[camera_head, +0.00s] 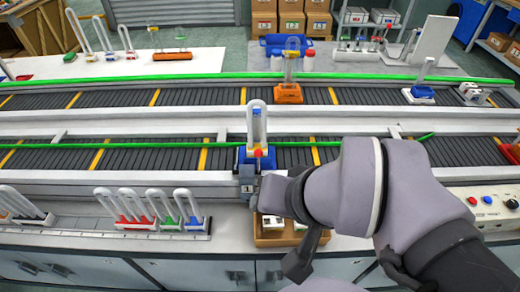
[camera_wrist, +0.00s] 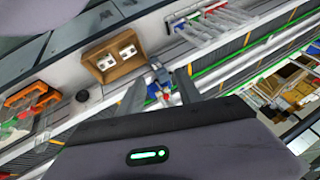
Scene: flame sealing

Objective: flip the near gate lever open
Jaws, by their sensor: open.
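The near gate (camera_head: 247,187) is a small grey block marked 1 at the front edge of the near conveyor. The red-tipped lever knob (camera_head: 257,153) stands above it, in front of a blue carrier (camera_head: 241,161) holding an upright clear U-shaped tube (camera_head: 257,122). In the wrist view the red knob (camera_wrist: 166,97) lies between my fingers, with the blue and grey gate parts beside it. My gripper (camera_wrist: 158,86) is open and close to the gate; I cannot tell whether it touches. In the head view my wrist hides most of the fingers.
A brown box (camera_head: 268,240) with white pieces sits on the bench below my wrist. Racks of coloured-base tubes (camera_head: 150,222) stand to the left. A control panel (camera_head: 490,208) is at right. An orange carrier (camera_head: 288,95) is on the far conveyor.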

